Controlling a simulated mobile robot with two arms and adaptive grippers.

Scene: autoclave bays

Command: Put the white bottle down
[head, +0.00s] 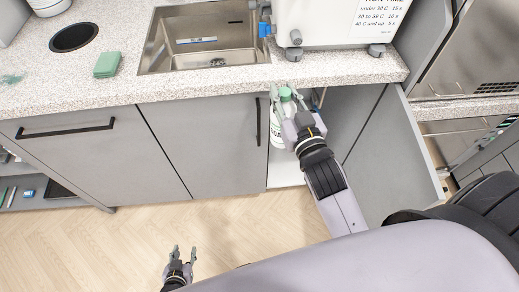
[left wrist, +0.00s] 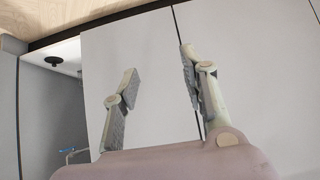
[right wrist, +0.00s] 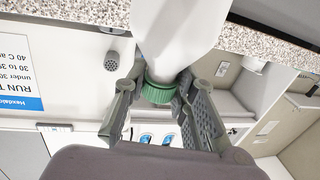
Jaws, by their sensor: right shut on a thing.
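The white bottle (head: 278,133) with a green cap is upright at the opening of the cupboard under the counter. My right gripper (head: 287,97) is shut on the bottle at its green cap end. In the right wrist view the fingers (right wrist: 158,95) close on either side of the green cap, and the white body (right wrist: 178,32) extends beyond. I cannot tell whether the bottle's base touches the cupboard floor (head: 284,175). My left gripper (head: 180,256) is open and empty, low over the wood floor; its spread fingers show in the left wrist view (left wrist: 155,75).
The cupboard door (head: 398,155) stands open on the right. Closed grey fronts (head: 205,140) lie on the left. Above, the speckled counter (head: 125,85) holds a sink (head: 200,55), a green sponge (head: 107,64) and a white machine (head: 320,20). The wood floor in front (head: 120,240) is clear.

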